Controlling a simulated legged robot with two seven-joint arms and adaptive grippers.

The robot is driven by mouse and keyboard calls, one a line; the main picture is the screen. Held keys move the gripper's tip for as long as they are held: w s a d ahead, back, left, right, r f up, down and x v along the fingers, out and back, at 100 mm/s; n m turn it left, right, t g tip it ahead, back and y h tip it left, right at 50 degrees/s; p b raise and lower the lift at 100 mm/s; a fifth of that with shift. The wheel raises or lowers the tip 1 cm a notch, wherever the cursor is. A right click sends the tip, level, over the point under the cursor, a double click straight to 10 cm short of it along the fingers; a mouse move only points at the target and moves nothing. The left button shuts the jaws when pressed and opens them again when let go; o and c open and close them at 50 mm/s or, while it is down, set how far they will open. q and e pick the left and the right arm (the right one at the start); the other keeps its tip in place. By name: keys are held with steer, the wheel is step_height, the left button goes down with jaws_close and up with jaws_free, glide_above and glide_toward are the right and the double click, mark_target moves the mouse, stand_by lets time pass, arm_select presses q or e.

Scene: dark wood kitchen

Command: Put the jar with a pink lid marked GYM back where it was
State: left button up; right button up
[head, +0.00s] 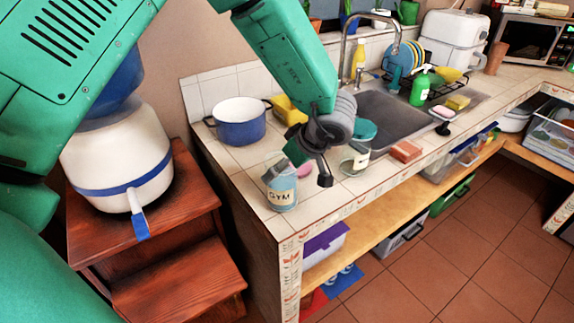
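The glass jar marked GYM (281,190) stands near the left front corner of the tiled counter. It has a grey-blue band. A pink patch (297,153), perhaps its lid, shows behind and right of its top, partly hidden by my gripper. My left gripper (308,162) hangs just right of and behind the jar's top, its dark fingers apart. I see nothing clearly held between them. A second jar (355,162), with a teal lid (363,131), stands to the right of the gripper. My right gripper is not in view.
A blue pot (240,121) and a yellow container (290,109) stand behind. A reddish-brown block (406,151) lies near the front edge, before the sink (385,118). A green bottle (420,87) stands by the dish rack. Wooden steps (175,285) carry a white-and-blue vessel (118,165) at left.

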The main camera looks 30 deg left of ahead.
arm_select(q)
steer(key=v, duration=1.2)
steer(key=shift+a, duration=0.35)
steer(key=shift+f, duration=0.1)
